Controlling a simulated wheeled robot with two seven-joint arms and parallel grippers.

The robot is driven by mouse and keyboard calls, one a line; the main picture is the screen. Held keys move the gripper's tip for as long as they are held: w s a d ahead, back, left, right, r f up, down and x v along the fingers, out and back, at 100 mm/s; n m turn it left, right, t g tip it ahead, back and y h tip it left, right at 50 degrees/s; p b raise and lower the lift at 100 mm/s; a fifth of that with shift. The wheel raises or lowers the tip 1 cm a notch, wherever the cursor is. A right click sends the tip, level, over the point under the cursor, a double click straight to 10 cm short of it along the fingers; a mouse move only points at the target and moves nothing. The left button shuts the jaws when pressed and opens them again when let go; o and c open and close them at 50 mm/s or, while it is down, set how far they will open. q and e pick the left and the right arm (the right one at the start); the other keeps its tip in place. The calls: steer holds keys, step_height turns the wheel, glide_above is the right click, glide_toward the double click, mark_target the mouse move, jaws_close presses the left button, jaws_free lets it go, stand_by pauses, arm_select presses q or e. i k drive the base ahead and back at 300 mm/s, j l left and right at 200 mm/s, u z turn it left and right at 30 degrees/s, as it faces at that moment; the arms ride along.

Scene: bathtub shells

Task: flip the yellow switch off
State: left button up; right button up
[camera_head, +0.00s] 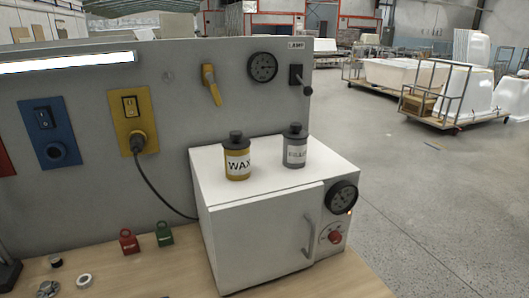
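The yellow switch (130,106) is a dark rocker in a pale frame on the upper part of a yellow plate (145,104) on the grey upright panel. The picture is too small to tell which way the rocker is tipped. Below it, on the same plate, a black plug (137,142) sits in a round socket. Its dark cable (160,192) hangs down and runs behind the white oven-like box (256,240). Neither of my grippers is in view.
A blue switch plate (66,120) is left of the yellow one; a yellow lever (211,85) and gauge (263,67) are right. Wax (237,163) and grey (295,152) bottles stand on the box. Red (128,241) and green (164,234) padlock-like items stand on the wooden bench (190,281).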

mark_target(131, 107)
steer(key=i+j, duration=0.1)
steer(key=j, duration=0.6)
steer(key=j+u, duration=0.15)
steer(key=j, duration=0.5)
steer(key=i, duration=0.05)
